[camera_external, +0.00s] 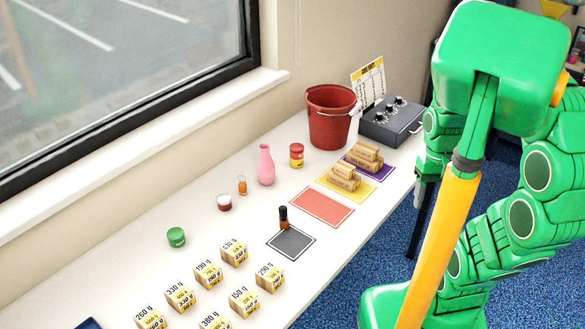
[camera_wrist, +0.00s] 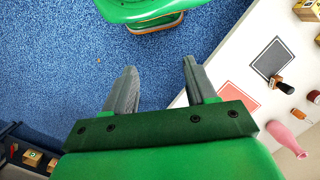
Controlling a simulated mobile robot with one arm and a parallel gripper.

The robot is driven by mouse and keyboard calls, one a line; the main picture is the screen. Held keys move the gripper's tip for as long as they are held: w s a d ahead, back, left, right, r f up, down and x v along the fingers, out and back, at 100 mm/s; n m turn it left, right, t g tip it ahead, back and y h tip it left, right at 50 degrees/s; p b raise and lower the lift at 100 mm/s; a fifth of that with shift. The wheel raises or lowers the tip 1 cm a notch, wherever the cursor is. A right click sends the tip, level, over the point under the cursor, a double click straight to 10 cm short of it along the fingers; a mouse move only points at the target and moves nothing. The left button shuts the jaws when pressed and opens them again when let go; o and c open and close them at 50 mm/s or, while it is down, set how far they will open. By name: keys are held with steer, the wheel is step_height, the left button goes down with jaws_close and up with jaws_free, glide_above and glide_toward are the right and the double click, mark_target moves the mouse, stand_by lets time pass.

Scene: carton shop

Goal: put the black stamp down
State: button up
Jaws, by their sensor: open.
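The black stamp (camera_external: 283,217), dark with a brown-orange lower part, stands upright at the back part of the dark grey mat (camera_external: 291,243) on the white table. In the wrist view the stamp (camera_wrist: 281,80) shows at the right, by the edge of the grey mat (camera_wrist: 271,58). My gripper (camera_wrist: 160,66) is open and empty in the wrist view, over the blue floor beside the table. It is well apart from the stamp. In the external view my arm stands at the right, off the table's front edge.
Several small labelled cartons (camera_external: 208,275) stand left of the mat. A pink vase (camera_external: 266,165), jars and a green tin (camera_external: 176,238) stand behind it. A red mat (camera_external: 321,207), stacked wooden blocks, a red bucket (camera_external: 330,117) and a control box (camera_external: 391,122) are to the right.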

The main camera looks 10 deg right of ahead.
steer(key=shift+s+d+r+h, duration=0.15)
steer(key=shift+s+d+h, duration=0.15)
steer(key=shift+s+d, duration=0.65)
steer(key=shift+w, duration=0.1)
stand_by(0.5)
